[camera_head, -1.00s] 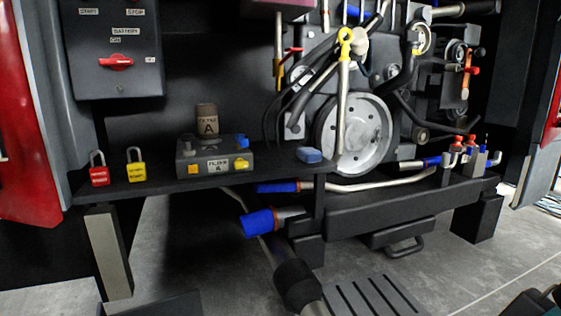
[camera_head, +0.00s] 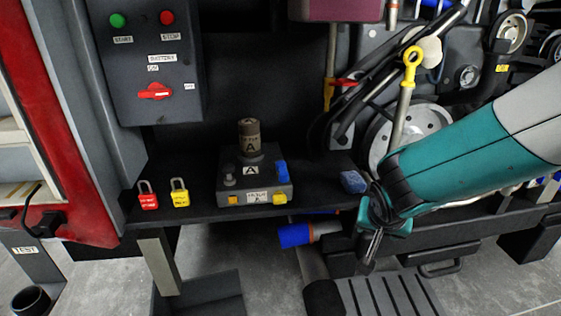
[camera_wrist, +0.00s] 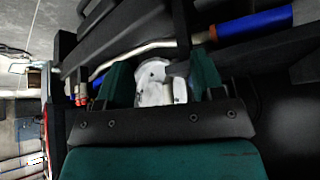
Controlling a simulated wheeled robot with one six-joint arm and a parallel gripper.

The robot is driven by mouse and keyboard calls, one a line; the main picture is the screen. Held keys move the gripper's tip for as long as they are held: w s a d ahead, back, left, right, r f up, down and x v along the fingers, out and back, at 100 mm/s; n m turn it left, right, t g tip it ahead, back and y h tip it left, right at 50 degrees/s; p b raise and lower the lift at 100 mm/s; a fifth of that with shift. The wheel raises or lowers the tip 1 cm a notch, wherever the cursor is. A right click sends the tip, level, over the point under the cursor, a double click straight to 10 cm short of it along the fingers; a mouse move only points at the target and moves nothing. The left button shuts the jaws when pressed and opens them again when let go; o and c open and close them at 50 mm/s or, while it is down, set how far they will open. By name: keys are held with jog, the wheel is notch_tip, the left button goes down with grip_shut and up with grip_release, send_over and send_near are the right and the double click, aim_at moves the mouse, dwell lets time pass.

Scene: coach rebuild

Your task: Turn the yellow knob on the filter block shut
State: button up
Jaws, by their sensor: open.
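The dark filter block (camera_head: 255,185) sits on the black shelf, with a brown canister (camera_head: 249,137) marked A on top. A yellow knob (camera_head: 280,199) shows at the right of its front face, beside the white label. A second yellow-orange piece (camera_head: 232,200) is at the left of that face. My teal gripper (camera_head: 369,248) is open and empty, pointing down, right of the block and apart from it, near the shelf's front edge. Its two fingers also show in the wrist view (camera_wrist: 162,82), where the block and knob do not show.
A red padlock (camera_head: 148,200) and a yellow padlock (camera_head: 180,198) stand left of the block. A blue item (camera_head: 353,182) lies on the shelf to its right. A blue-ended pipe (camera_head: 296,235) runs below. The space before the block looks clear.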

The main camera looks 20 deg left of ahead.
jog(key=a+t+p, duration=0.6)
jog(key=a+p, duration=0.5)
jog(key=p, duration=0.2)
jog(key=s+a+n+t+y+p, duration=0.25)
jog(key=s+n+y+p, duration=0.5)
jog(key=s+p, duration=0.7)
jog(key=m+y+b, duration=0.1)
jog(key=m+b, duration=0.1)
jog(key=b, duration=1.8)
send_near(280, 201)
jog(key=f, duration=0.1)
jog(key=shift+n+t, duration=0.25)
jog(key=x, duration=0.9)
jog(key=shift+r, duration=0.3)
jog(key=shift+c, duration=0.3)
